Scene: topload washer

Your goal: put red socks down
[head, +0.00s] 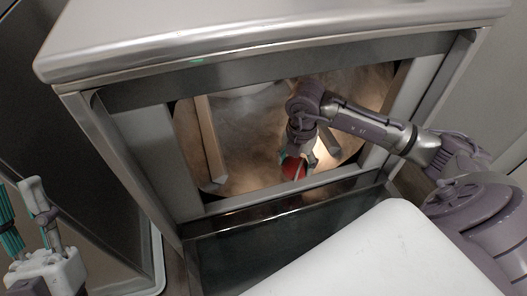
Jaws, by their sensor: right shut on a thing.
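The washer (250,40) is a grey metal box with a wide opening that faces me and a lit drum (245,130) inside. My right arm reaches in from the right. My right gripper (299,160) is inside the opening, near its lower edge, and is shut on the red socks (292,169). The socks show as a small red bundle, partly hidden by the fingers. I cannot tell whether they touch the drum. My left gripper (22,208) is at the lower left, outside the washer, open and empty.
The opening has grey side walls and a lower sill (300,194) close under my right gripper. A pale bar (208,145) stands inside the drum on the left. A dark glossy panel (285,240) lies below the opening. The drum's left part looks free.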

